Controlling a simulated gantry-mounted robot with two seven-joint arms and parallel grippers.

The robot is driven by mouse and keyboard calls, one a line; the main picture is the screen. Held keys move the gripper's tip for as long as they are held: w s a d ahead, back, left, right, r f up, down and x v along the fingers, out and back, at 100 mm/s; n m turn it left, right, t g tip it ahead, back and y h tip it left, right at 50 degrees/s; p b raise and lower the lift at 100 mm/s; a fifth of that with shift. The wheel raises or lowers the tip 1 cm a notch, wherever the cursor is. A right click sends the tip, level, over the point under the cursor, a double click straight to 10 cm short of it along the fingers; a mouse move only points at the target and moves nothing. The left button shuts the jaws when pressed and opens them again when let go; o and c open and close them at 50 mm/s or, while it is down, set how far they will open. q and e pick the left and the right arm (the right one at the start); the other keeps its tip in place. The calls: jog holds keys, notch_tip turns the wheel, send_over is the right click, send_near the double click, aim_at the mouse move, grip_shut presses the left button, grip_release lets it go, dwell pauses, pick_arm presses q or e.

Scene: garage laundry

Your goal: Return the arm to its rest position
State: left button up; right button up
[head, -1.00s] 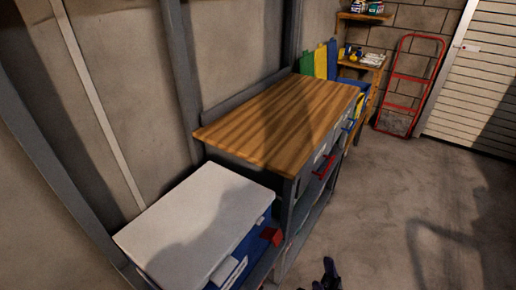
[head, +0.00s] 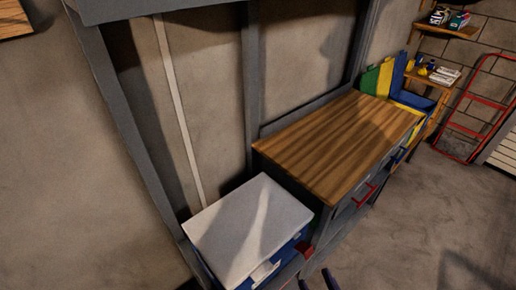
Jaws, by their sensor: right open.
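My right gripper (head: 317,282) shows only as two dark fingertips at the bottom edge of the head view. The fingertips stand apart with nothing seen between them, so it is open. It is over the floor, in front of the grey bench frame and to the right of the white-lidded blue cooler. The rest of my right arm is out of the picture. My left gripper is not in view.
The cooler (head: 247,228) stands at lower left beside a wood-topped bench (head: 335,145) with a red handle. Small shelves (head: 445,32) and a red hand truck (head: 481,110) are at the back right. The concrete floor (head: 420,225) at right is clear.

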jog(key=s+d+f+g+h+p, duration=0.1)
jog(key=s+d+f+g+h, duration=0.2)
jog(key=s+g, duration=0.45)
jog(key=s+d+f+g+h+p, duration=0.1)
jog(key=s+d+g+h, duration=0.25)
jog(key=s+g, duration=0.45)
pick_arm(q)
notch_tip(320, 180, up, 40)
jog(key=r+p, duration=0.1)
jog(key=p, duration=3.7)
pick_arm(e)
notch_tip(320, 180, up, 38)
jog(key=w, duration=0.2)
pick_arm(q)
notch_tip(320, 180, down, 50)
jog(key=b, duration=5)
pick_arm(e)
notch_tip(320, 180, down, 50)
jog(key=shift+s+a+r+m+h, duration=0.15)
jog(key=shift+s+a+m+h, duration=0.1)
jog(key=shift+m+h, duration=0.1)
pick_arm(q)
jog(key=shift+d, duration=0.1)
